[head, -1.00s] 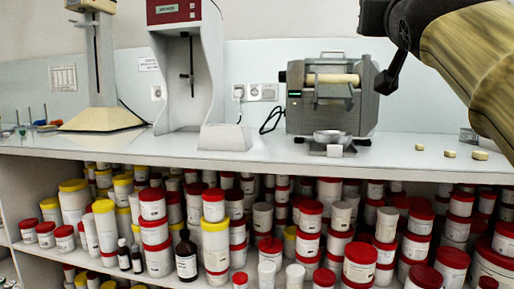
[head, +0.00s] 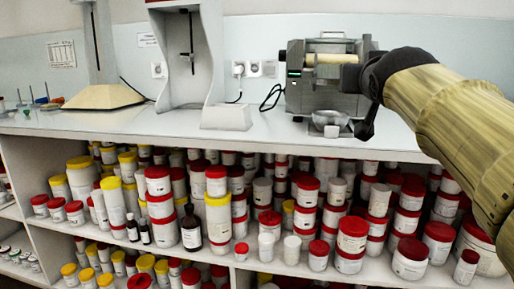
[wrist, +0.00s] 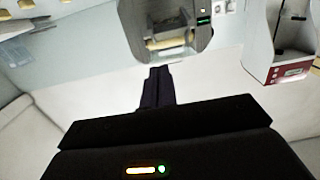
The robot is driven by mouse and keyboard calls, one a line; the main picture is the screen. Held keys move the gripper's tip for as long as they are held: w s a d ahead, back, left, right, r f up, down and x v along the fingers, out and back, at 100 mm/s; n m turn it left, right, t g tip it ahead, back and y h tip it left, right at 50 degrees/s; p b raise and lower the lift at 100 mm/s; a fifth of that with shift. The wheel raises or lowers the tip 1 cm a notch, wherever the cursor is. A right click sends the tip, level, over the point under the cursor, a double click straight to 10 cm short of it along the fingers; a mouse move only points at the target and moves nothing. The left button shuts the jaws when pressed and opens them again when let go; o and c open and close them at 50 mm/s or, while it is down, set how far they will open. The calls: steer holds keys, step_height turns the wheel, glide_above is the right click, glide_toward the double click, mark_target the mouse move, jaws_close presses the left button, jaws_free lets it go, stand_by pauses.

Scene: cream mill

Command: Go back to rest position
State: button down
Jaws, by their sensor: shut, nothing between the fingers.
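My gripper (head: 365,128) is dark and shows at the end of my tan-sleeved arm, in front of the right side of the cream mill (head: 318,78) in the head view. In the wrist view the closed dark fingers (wrist: 157,88) point toward the mill (wrist: 165,30), with nothing between them. The mill is a grey machine with a pale roller, standing on the white counter. A small bowl (head: 330,120) sits at the mill's front, close to my gripper in the picture. I cannot tell whether they touch.
The white counter (head: 270,135) is clear left of the mill. A grey stand machine (head: 212,75) and a cream-based stand (head: 103,97) stand farther left. Shelves below hold many red- and yellow-lidded jars (head: 352,235). My arm covers the counter's right end.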

step_height(320, 180, down, 22)
steer(key=a+n+g+y+p, duration=0.1)
steer(key=a+g+y+p, duration=0.1)
steer(key=g+p, duration=0.55)
steer(key=s+a+f+g+p, duration=0.3)
steer(key=s+f+g+p, duration=0.45)
steer(key=s+f, duration=0.95)
steer(key=w+d+p+v, duration=0.1)
steer(key=w+p+v, duration=0.2)
steer(key=p+v, duration=1.5)
steer(key=w+d+r+p+v, duration=0.1)
steer(key=w+p+v, duration=0.2)
steer(key=p+v, duration=1.6)
steer(key=shift+d+r+n+y, duration=0.2)
steer(key=shift+r+n+y, duration=0.2)
steer(key=shift+r, duration=0.15)
